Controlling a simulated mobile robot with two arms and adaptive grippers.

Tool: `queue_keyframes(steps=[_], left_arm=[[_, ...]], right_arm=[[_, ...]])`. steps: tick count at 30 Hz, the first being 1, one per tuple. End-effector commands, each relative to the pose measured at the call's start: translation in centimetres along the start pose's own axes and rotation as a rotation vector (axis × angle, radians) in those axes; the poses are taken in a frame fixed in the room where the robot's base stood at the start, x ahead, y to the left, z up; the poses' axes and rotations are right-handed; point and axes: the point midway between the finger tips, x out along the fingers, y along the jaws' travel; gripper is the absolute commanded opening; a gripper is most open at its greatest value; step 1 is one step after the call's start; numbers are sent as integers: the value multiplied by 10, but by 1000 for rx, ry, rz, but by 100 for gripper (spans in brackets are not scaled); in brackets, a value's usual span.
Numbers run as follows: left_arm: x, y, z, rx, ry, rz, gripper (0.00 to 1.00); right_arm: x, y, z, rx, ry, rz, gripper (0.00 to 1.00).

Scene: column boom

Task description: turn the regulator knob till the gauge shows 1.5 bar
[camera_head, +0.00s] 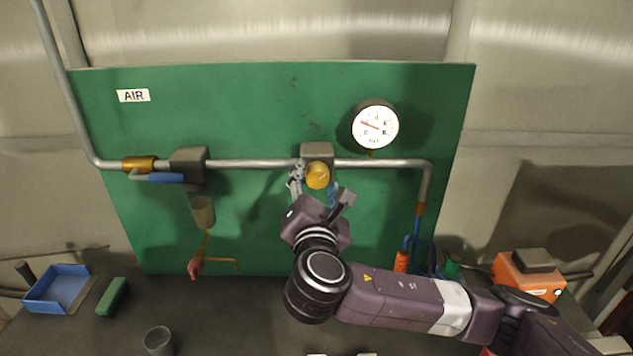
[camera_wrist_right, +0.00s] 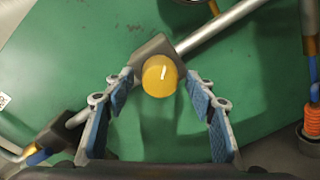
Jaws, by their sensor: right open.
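The yellow regulator knob (camera_head: 317,176) sits on the front of the grey regulator body (camera_head: 317,150) in the pipe run. In the right wrist view the knob (camera_wrist_right: 159,76) has a white mark pointing nearly straight up. My right gripper (camera_head: 314,187) is open in front of the knob. Its blue-padded fingers (camera_wrist_right: 160,88) stand either side of the knob, with a visible gap on both sides. The round white gauge (camera_head: 375,126) is right of and above the knob. Its red needle points left and slightly up, low on the scale; the exact reading is too small to tell. My left gripper is not in view.
A valve with a blue handle (camera_head: 166,178) and a filter bowl (camera_head: 203,212) are on the pipe at left. The bench holds a blue bin (camera_head: 57,289), a grey cup (camera_head: 159,341) and an orange tool (camera_head: 528,277). The green panel (camera_head: 250,115) around the knob is mostly clear.

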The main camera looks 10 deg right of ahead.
Motion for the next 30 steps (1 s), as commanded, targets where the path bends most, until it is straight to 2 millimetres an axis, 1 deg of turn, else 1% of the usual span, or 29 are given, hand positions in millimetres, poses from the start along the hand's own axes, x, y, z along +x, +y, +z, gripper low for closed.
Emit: queue_keyframes(steps=[5,8,15,18,21,25,30], left_arm=[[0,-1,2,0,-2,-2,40],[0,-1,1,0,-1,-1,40],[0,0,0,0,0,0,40],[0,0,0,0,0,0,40],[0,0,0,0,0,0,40],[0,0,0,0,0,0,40],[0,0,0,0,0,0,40]], right_arm=[[-6,1,0,1,0,2,51],[-20,1,-1,2,3,3,51],[-71,1,-1,4,5,4,51],[-91,1,-1,3,5,4,51],[-106,1,-1,2,3,3,51],[-117,1,-1,1,2,2,51],[-120,0,-1,0,1,-1,51]])
